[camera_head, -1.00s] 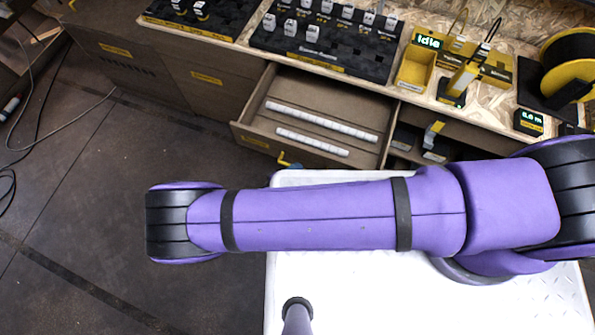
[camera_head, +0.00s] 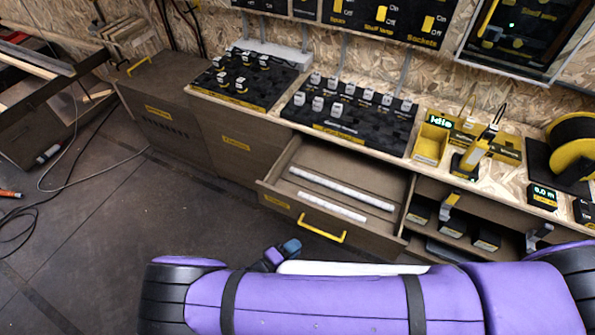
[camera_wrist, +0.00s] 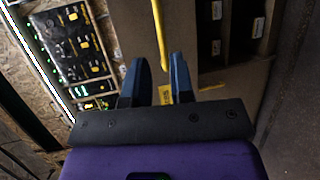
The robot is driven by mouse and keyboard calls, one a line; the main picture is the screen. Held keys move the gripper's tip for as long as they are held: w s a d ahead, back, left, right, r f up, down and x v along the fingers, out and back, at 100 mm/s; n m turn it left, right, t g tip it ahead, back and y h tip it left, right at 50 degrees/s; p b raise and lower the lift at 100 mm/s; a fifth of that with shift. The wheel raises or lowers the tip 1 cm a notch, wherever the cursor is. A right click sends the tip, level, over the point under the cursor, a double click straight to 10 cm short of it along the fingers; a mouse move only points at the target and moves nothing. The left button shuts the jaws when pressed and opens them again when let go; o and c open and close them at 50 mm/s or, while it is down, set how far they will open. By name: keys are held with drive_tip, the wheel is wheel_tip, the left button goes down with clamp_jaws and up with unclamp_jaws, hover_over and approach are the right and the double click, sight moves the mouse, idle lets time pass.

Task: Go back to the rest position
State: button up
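My purple arm stretches across the bottom of the head view. My gripper (camera_wrist: 157,75) shows in the wrist view with its two dark blue fingers apart and nothing between them. In the head view, a small blue-tipped part at the arm's upper edge looks like the gripper end (camera_head: 286,250), mostly hidden behind the arm. It appears below and in front of the open drawer (camera_head: 300,208). The drawer's yellow handle (camera_head: 322,228) also shows in the wrist view (camera_wrist: 160,32), beyond the fingers; I cannot tell any contact.
The open drawer holds two white strips (camera_head: 342,188). Shelves (camera_head: 470,215) lie right of the drawer. The floor (camera_head: 90,250) at left is mostly clear.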

drive_tip(key=w+a+r+m+g, duration=0.15)
drive_tip(key=w+r+g, duration=0.25)
drive_tip(key=r, duration=0.6)
drive_tip(key=w+r+m+g, duration=0.3)
drive_tip(key=w+r+g, duration=0.15)
drive_tip(key=r, duration=0.65)
drive_tip(key=w+d+r+m+g+y, duration=0.1)
drive_tip(key=w+d+r+g+y, duration=0.3)
drive_tip(key=r, duration=0.7)
drive_tip(key=w+d+r+m+t+y, duration=0.1)
drive_tip(key=w+d+r+m, duration=0.1)
drive_tip(key=d+r, duration=0.7)
drive_tip(key=s+d+r+m+y, duration=0.1)
drive_tip(key=s+d+r+y, duration=0.1)
drive_tip(key=d+r, duration=0.6)
drive_tip(key=s+d+r+y, duration=0.3)
drive_tip(key=d+r, duration=0.2)
drive_tip(key=r, duration=0.6)
drive_tip(key=s+d+r+t, duration=0.2)
drive_tip(key=s+d+r, duration=0.2)
drive_tip(key=s, duration=0.3)
drive_tip(key=s+d+r+m+t+y, duration=0.1)
drive_tip(key=s+d+r+t, duration=0.2)
drive_tip(key=s+d, duration=0.2)
drive_tip(key=s, duration=0.3)
drive_tip(key=shift+d+r+t, duration=0.35)
